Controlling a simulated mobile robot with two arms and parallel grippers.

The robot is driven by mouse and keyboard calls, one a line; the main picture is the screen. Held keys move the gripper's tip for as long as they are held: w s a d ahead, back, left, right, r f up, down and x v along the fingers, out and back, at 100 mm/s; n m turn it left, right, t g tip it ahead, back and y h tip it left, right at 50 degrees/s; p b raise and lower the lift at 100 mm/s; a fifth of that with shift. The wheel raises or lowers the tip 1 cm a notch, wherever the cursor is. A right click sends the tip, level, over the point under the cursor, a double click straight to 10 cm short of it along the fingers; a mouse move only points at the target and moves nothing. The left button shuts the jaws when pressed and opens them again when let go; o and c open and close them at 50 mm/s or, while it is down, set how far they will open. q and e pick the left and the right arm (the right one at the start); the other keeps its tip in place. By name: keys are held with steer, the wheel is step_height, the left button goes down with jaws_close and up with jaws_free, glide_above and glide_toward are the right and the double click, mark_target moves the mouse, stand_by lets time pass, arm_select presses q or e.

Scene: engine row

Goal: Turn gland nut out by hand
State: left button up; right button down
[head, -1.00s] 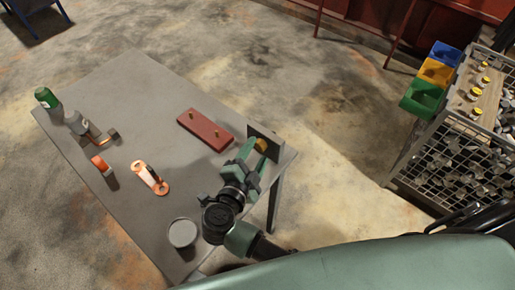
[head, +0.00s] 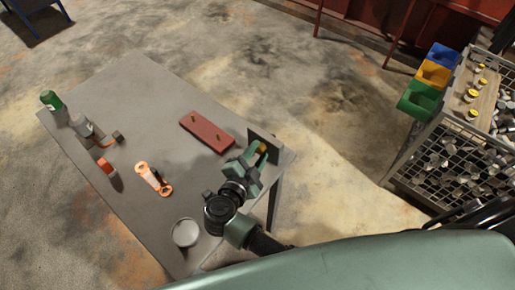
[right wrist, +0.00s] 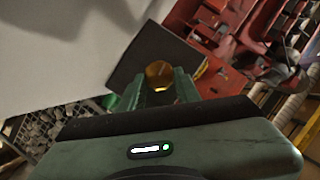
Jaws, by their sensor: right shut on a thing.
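The brass gland nut (right wrist: 159,73) shows in the right wrist view between the fingers of my right gripper (right wrist: 160,88). It stands in front of a dark upright plate (right wrist: 160,55). In the head view the nut (head: 262,147) is a small yellow spot at the plate (head: 264,143) on the table's right corner. My right gripper (head: 256,156) is shut on the nut there, and its fingers partly hide it. How far the nut is threaded cannot be seen. My left gripper is not in view.
On the grey table (head: 140,100) lie a red board (head: 207,132) with two brass pegs, an orange-and-white part (head: 153,179), a round grey dish (head: 185,232) and a green-capped bottle (head: 51,100). A wire crate (head: 450,165) and coloured bins (head: 419,100) stand at right.

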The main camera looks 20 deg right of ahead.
steer(key=shift+r+n+p, duration=0.2)
steer(key=shift+n+p, duration=0.2)
steer(key=shift+p, duration=0.25)
steer(key=shift+f+g, duration=0.1)
steer(key=shift+g, duration=0.2)
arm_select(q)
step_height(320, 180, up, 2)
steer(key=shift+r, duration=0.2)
arm_select(e)
steer(key=shift+f, duration=0.1)
steer(key=c, duration=1)
jaws_free()
